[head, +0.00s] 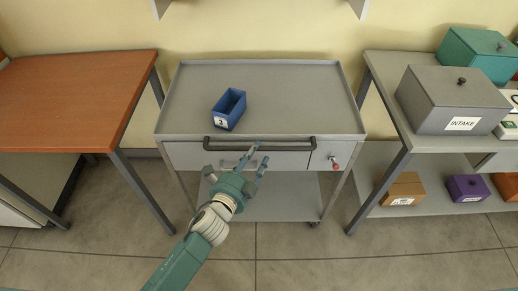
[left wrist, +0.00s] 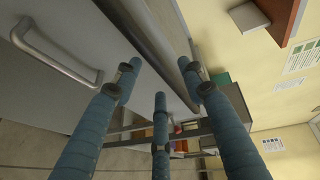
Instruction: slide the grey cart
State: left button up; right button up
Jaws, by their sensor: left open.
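The grey cart (head: 290,90) stands against the wall in the middle of the head view. A dark push bar (head: 290,148) runs along its front edge, and a drawer front (head: 290,160) sits below it. My left gripper (head: 250,162) is open at the front of the cart, close to the bar. In the left wrist view the dark bar (left wrist: 160,50) runs in the space between my spread fingers (left wrist: 160,85). I cannot tell whether any finger touches it. A silver drawer handle (left wrist: 60,57) shows there on the left. My right gripper is not in view.
A blue bin (head: 229,109) marked 3 stands on the cart top. A wooden table (head: 80,90) is to the left, and a grey bench (head: 390,125) with an INTAKE box (head: 450,100) is to the right. Narrow gaps separate both from the cart. The tiled floor (head: 330,255) in front is clear.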

aim_at(259, 150)
pick_arm(q)
jog(key=shift+x, duration=1.85)
grip_shut()
